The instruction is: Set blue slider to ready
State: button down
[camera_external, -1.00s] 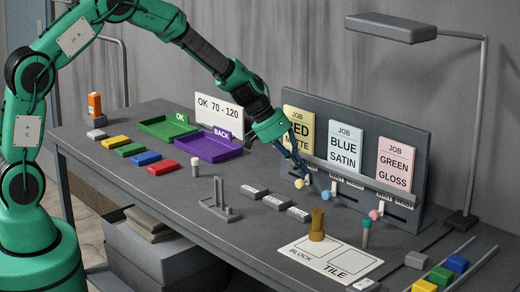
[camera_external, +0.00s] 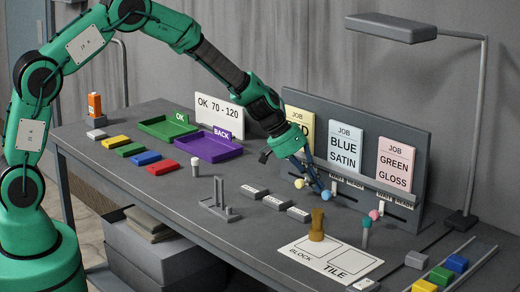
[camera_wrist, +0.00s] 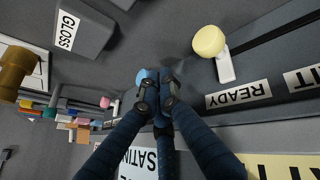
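The blue knob (camera_external: 326,194) is on the middle slider of the job panel, under the BLUE SATIN card (camera_external: 345,147). Its white slider piece (camera_external: 334,186) is below the WAIT label, at the left of its slot. My gripper (camera_external: 321,189) points down right at the blue knob, with its tips at or very near it. In the wrist view my gripper (camera_wrist: 158,82) has its dark blue fingers together. They hide most of the blue knob, and I cannot tell whether they touch it.
The yellow knob (camera_external: 299,183) is left of my gripper; in the wrist view it (camera_wrist: 209,41) is close to the fingers, by a READY label (camera_wrist: 238,95). The pink knob (camera_external: 375,214) is to the right. A brown stamp-like piece (camera_external: 317,224) stands in front.

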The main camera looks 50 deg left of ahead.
aim_at(328, 191)
jog(key=d, duration=0.7)
jog(key=shift+d, duration=0.4)
jog(key=shift+a, duration=0.15)
jog(key=shift+a+r+b, duration=0.1)
jog(key=shift+a+b, duration=0.7)
jog(key=shift+a, duration=0.05)
jog(key=shift+a+r+b, duration=0.15)
jog(key=shift+a+b, duration=0.5)
jog(key=shift+a, duration=0.5)
jog(key=p+v, duration=0.2)
jog(key=v, duration=0.8)
jog(key=shift+d+r, duration=0.1)
jog(key=shift+r, duration=0.1)
